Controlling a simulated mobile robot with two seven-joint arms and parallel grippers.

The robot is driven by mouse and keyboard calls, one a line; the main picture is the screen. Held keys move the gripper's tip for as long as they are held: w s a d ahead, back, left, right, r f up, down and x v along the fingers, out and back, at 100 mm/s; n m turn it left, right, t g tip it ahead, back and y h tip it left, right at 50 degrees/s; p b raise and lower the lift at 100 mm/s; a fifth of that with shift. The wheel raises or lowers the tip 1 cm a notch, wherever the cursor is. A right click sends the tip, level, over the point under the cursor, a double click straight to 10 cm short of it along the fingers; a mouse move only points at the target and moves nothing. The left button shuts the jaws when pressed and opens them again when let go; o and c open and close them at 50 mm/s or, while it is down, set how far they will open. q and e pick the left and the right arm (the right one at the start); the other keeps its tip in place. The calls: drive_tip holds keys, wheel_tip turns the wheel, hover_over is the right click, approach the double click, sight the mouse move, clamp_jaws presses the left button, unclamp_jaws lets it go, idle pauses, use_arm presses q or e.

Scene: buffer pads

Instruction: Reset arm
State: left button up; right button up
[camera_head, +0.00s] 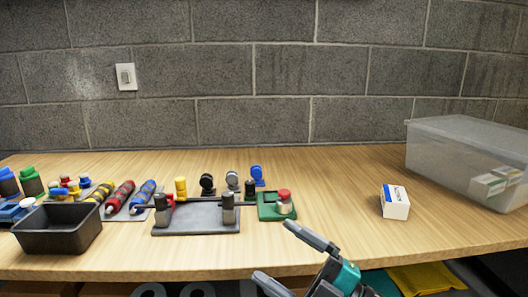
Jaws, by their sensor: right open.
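My right gripper (290,256) shows at the bottom centre, in front of the table's front edge. Its two grey fingers are spread apart with nothing between them, and a teal band shows behind them. It is apart from the objects on the table. My left gripper is not in view.
The wooden table (330,205) carries a black bin (58,240), a grey plate with posts (195,219), a green base with a red-topped part (277,207), a small white box (394,203) and a clear plastic container (450,160). The table between the green base and white box is clear.

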drive_tip(key=s+d+f+m+t+h, duration=0.1)
drive_tip(key=d+f+m+t+h, duration=0.25)
drive_tip(key=f+m+h, duration=0.45)
drive_tip(key=s+d+f+m+t+h, duration=0.1)
drive_tip(key=d+f+m+t+h, duration=0.1)
drive_tip(key=d+f+m+h, duration=0.45)
drive_tip(key=s+d+f+m+g+h, duration=0.1)
drive_tip(key=s+d+f+m+g, duration=0.1)
drive_tip(key=s+f+m+g, duration=0.65)
use_arm(q)
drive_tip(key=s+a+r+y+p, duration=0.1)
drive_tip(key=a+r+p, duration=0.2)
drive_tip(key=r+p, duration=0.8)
drive_tip(key=p, duration=0.5)
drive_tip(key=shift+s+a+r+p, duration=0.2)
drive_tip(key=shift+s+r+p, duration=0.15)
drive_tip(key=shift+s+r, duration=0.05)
use_arm(e)
wheel_tip(320, 180, up, 8)
drive_tip(key=s+d+n+t+h, duration=0.1)
drive_tip(key=s+d+t, duration=0.1)
drive_tip(key=shift+s+d+r+n+t, duration=0.25)
drive_tip(key=shift+s+n+t, duration=0.05)
drive_tip(key=shift+s+t, duration=0.1)
